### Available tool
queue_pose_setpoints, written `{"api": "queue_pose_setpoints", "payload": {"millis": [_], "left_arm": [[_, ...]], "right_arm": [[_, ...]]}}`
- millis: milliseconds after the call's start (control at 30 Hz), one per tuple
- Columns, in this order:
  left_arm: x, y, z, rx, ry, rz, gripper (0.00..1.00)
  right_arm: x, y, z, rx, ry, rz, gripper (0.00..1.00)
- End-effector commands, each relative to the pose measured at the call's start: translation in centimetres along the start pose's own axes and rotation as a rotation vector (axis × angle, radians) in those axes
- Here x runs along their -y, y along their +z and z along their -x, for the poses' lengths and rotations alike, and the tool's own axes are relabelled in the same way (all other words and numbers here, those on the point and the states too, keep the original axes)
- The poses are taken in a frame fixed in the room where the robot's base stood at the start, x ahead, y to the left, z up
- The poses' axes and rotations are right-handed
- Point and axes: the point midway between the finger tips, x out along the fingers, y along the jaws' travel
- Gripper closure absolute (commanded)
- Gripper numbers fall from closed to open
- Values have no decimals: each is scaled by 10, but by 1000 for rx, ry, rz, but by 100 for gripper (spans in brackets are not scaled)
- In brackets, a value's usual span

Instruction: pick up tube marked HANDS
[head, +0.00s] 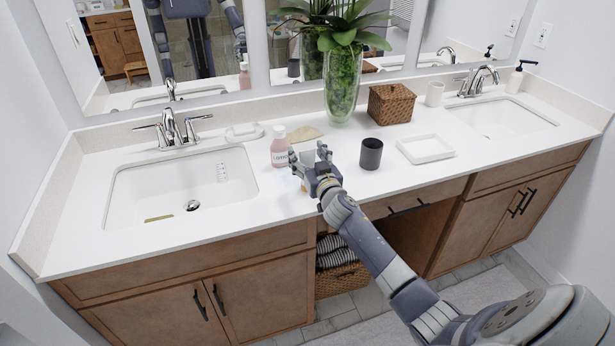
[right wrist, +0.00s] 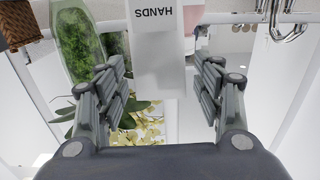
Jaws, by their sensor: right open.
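The white tube marked HANDS (right wrist: 158,45) shows in the right wrist view, its lettering upside down at the top of the picture. It lies between the two spread fingers, with a gap on each side. In the head view a small pale part of the tube (head: 307,157) shows behind my right gripper (head: 308,162). The gripper also shows in the right wrist view (right wrist: 161,75); it is open and holds nothing. It is low over the counter, between the pink bottle and the dark cup. My left gripper shows only as part of my mirror reflection.
The pink bottle (head: 279,148) stands close left of the gripper. The dark cup (head: 371,154) and white tray (head: 426,149) are to the right. A glass vase (head: 343,95) and woven box (head: 391,103) stand behind. The sink (head: 180,188) lies left; the counter's front strip is clear.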

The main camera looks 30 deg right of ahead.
Motion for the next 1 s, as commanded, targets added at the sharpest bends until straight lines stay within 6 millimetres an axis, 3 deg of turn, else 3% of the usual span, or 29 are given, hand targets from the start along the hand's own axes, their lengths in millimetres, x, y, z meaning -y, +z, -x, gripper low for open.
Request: {"api": "queue_pose_setpoints", "payload": {"millis": [100, 367, 767, 1000], "left_arm": [[0, 0, 0, 0, 0, 0, 60], [0, 1, 0, 1, 0, 0, 60], [0, 2, 0, 4, -1, -1, 60], [2, 3, 1, 5, -2, -1, 60]], "right_arm": [[0, 0, 0, 0, 0, 0, 41], [0, 0, 0, 1, 0, 0, 100], [0, -4, 0, -2, -1, 1, 100], [0, -28, 0, -6, -1, 3, 100]]}}
